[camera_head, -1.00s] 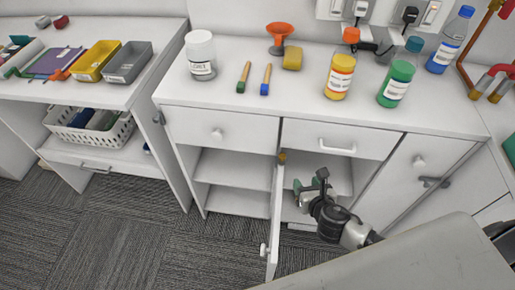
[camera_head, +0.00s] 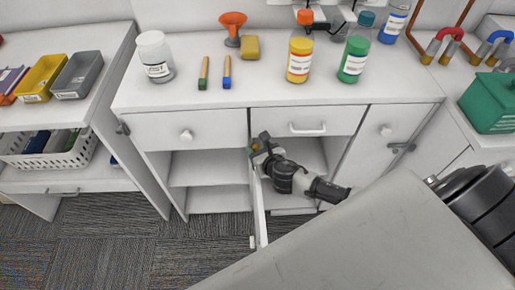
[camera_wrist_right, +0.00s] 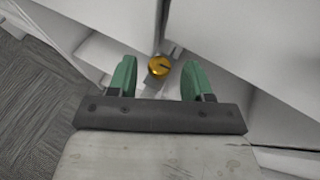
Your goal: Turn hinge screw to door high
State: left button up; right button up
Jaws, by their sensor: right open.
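The brass hinge screw (camera_wrist_right: 159,67) with a dark slot sits at the top of the open white cabinet door (camera_head: 259,212). My right gripper (camera_head: 256,146) is at the door's top edge in the head view, where it largely hides the screw. In the right wrist view its two green fingers (camera_wrist_right: 158,76) are spread apart, with the screw between them and a gap on either side. The gripper holds nothing. My left gripper is in neither current view.
The cabinet (camera_head: 290,96) has drawers above and open shelves left of the door. Carpet in front is clear.

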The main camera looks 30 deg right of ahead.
jog(key=shift+w+f, duration=0.15)
jog(key=shift+w, duration=0.15)
jog(key=c, duration=0.9)
jog(key=shift+o, duration=0.2)
